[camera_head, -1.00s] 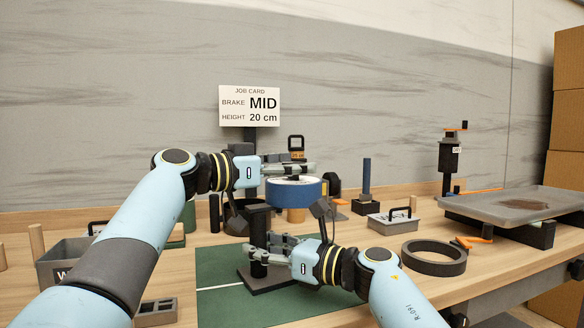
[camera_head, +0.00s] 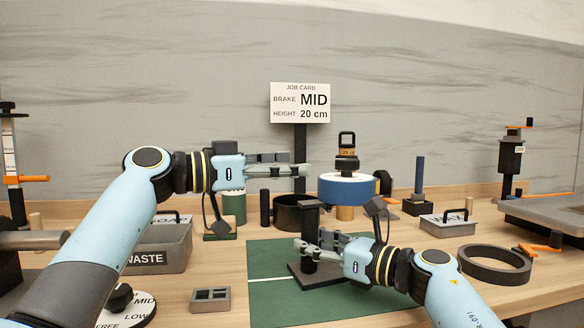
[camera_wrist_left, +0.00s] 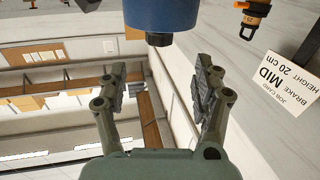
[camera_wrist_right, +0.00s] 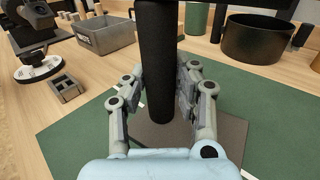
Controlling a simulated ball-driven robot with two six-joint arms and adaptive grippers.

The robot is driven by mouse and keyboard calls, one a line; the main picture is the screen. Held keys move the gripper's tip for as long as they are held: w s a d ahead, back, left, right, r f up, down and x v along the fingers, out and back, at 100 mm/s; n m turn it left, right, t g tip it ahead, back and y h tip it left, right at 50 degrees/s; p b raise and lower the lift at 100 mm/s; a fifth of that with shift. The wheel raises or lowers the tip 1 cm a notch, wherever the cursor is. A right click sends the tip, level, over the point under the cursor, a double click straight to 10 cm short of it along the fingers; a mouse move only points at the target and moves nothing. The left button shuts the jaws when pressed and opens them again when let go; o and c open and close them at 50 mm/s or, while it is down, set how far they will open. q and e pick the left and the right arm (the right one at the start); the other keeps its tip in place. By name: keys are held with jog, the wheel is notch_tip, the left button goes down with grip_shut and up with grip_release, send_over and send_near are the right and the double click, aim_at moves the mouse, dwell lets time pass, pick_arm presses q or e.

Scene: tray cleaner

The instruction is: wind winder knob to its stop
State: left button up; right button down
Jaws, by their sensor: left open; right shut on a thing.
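A blue round drum (camera_head: 347,189), by its look the winder, is held up right of the job card. A black knob (camera_head: 347,166) stands on top of it. In the left wrist view the drum (camera_wrist_left: 162,14) and its dark knob (camera_wrist_left: 159,40) sit ahead of the fingers. My left gripper (camera_head: 306,163) is open and empty, just left of the knob and apart from it. My right gripper (camera_head: 309,250) is shut on a black upright post (camera_wrist_right: 157,70) that rises from a dark base plate (camera_head: 305,275). The joint between post and drum is not clear.
A job card (camera_head: 300,102) reads brake MID, height 20 cm. A black bowl (camera_head: 290,212) stands behind the post. A grey waste bin (camera_head: 160,247) and a dial (camera_head: 120,305) are at left, a black ring (camera_head: 495,265) at right. The green mat (camera_head: 270,290) has free room.

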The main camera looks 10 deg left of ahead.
jog(key=c, duration=1)
grip_release()
jog(key=shift+o, duration=0.2)
